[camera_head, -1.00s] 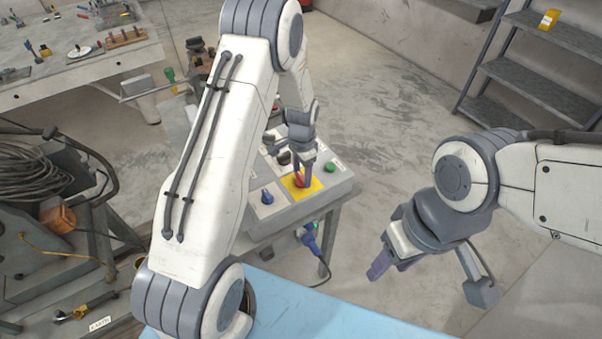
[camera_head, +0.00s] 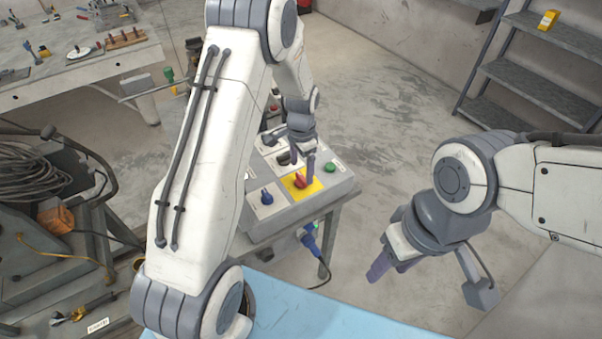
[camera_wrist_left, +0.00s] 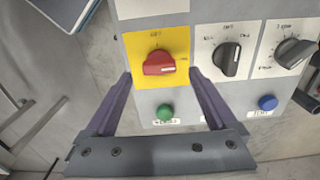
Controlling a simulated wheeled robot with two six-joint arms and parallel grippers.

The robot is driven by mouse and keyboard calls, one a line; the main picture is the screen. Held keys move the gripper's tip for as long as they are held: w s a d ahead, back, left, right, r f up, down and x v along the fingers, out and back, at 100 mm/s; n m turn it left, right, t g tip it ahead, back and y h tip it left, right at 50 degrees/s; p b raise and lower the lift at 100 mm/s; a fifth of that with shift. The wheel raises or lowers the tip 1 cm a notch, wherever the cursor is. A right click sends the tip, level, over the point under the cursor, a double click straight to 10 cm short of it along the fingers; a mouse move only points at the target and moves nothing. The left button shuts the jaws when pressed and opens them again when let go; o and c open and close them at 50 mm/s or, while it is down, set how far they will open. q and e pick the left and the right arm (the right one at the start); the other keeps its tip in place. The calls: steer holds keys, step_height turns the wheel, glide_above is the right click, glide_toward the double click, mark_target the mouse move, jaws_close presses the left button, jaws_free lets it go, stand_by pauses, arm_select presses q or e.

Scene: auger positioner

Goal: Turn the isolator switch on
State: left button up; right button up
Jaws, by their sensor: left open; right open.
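The isolator switch (camera_head: 301,181) is a red rotary knob on a yellow plate (camera_head: 315,186), set in a grey control box (camera_head: 345,184) on a stand. In the left wrist view the red knob (camera_wrist_left: 159,63) lies with its long side roughly level across the picture, ahead of the fingertips. My left gripper (camera_wrist_left: 160,82) is open, with one purple finger on either side of the line to the knob. It shows above the knob in the head view (camera_head: 301,165), and I cannot tell whether it touches. My right gripper (camera_head: 391,267) is open and empty, off to the right.
A green button (camera_wrist_left: 165,112), a blue button (camera_wrist_left: 267,102) and black rotary knobs (camera_wrist_left: 227,58) sit near the red knob. A light blue surface (camera_head: 320,310) is in front. A cable coil (camera_head: 40,170) is at left, metal shelves (camera_head: 540,75) at back right.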

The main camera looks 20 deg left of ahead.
mark_target(302, 176)
arm_select(q)
step_height(302, 176, up, 8)
steer(key=b, duration=0.1)
steer(key=shift+f, duration=0.25)
steer(key=s+d+r, duration=0.7)
steer(key=s+d, duration=0.3)
steer(key=d, duration=0.2)
steer(key=s+d+r+h, duration=0.1)
steer(key=s+d+r, duration=0.1)
steer(key=s, duration=1.6)
steer(key=shift+s+d+r, duration=0.15)
steer(key=shift+s+d, duration=0.1)
steer(key=shift+d, duration=0.4)
steer(key=shift+s+a+n, duration=0.1)
steer(key=shift+s+n, duration=0.2)
steer(key=shift+s, duration=0.1)
steer(key=shift+c, duration=0.2)
